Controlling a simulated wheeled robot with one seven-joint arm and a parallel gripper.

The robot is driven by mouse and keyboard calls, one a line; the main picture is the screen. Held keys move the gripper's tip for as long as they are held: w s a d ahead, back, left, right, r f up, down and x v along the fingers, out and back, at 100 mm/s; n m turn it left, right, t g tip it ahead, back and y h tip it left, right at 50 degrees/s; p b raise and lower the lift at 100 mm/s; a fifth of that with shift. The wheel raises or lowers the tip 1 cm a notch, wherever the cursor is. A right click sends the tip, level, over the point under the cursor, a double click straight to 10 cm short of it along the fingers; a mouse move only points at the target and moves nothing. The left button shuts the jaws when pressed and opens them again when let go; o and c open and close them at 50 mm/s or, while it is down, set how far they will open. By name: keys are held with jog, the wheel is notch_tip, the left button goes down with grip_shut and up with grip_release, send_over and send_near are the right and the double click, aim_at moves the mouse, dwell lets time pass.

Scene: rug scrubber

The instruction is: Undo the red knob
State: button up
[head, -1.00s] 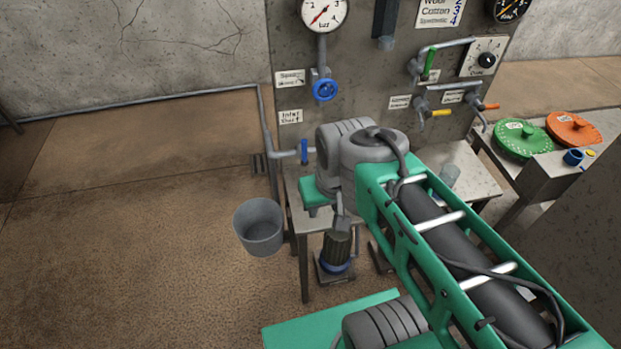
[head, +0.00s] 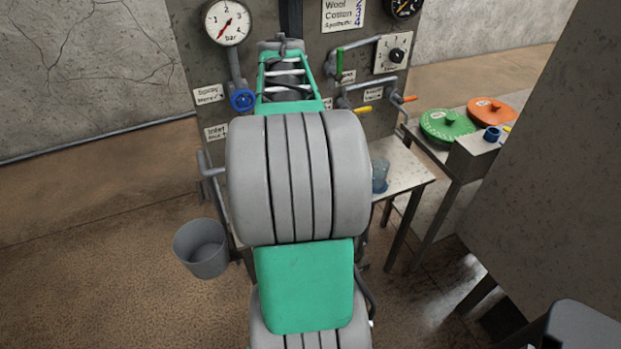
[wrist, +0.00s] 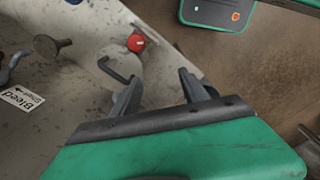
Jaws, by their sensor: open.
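The red knob (wrist: 136,42) shows in the wrist view, small and round, on the pale spotted panel near its edge. My gripper (wrist: 158,77) is open in the wrist view, with its two dark fingers apart and nothing seen between them. The knob appears beyond the fingers, up and a little left of the gap, and apart from them. In the head view my arm covers the middle of the panel, and neither the knob nor the gripper can be seen there.
A dark bent handle (wrist: 118,72) lies near the left finger. A brown round knob (wrist: 50,46) and a "Bleed" label (wrist: 22,97) are farther left. The head view shows a blue valve wheel (head: 242,99), a grey bucket (head: 203,249) and a glass (head: 380,175) on the table.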

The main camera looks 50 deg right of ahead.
jog(key=shift+n, duration=0.4)
jog(key=s+d, duration=0.1)
jog(key=d, duration=0.1)
jog(key=s+d, duration=0.1)
jog(key=s+d+f, duration=0.1)
jog(key=d, duration=0.1)
jog(key=shift+s+d, duration=0.25)
jog(key=shift+d, duration=0.1)
notch_tip(320, 180, down, 7)
jog(key=shift+f, duration=0.15)
grip_shut()
